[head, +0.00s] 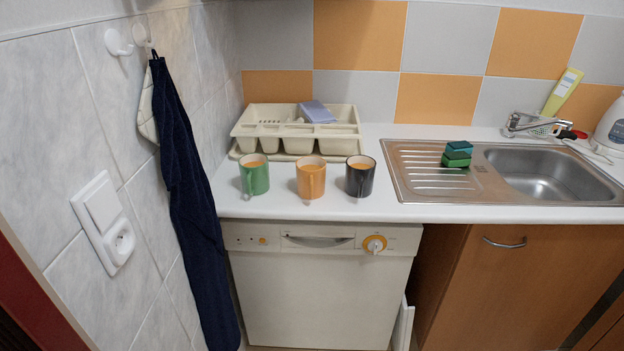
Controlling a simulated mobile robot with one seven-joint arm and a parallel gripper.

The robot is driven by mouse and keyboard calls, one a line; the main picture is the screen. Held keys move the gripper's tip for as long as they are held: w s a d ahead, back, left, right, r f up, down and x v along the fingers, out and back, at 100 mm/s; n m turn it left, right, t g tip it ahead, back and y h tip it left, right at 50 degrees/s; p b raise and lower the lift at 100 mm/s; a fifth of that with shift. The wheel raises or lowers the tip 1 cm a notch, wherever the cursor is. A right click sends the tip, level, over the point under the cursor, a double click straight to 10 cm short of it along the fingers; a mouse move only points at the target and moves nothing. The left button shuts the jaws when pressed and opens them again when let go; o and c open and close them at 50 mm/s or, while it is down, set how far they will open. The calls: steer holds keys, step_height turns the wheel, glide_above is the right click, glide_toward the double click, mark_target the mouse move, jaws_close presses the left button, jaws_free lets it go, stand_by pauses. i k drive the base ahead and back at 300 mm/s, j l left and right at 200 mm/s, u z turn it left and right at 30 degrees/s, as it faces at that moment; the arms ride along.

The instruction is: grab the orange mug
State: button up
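The orange mug (311,180) stands upright on the white counter, in the middle of a row of three mugs. A green mug (255,177) stands to its left and a black mug (360,178) to its right, with small gaps between them. The inside of each mug looks orange-brown near the top. My gripper is not in the head view.
A cream dish rack (243,130) stands behind the mugs against the wall. A steel sink (415,184) with green sponges (457,155) lies to the right. A dark blue towel (185,190) hangs at the left. The counter strip (290,210) before the mugs is narrow and clear.

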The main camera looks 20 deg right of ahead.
mark_target(311, 182)
steer(key=i+z, duration=0.15)
steer(key=z, duration=0.2)
steer(key=i+j+z, duration=0.1)
steer(key=z, duration=0.25)
steer(key=i+j+z, duration=0.15)
steer(key=z, duration=0.2)
steer(key=i+j+z, duration=0.1)
steer(key=i+j, duration=0.1)
steer(key=i, duration=0.05)
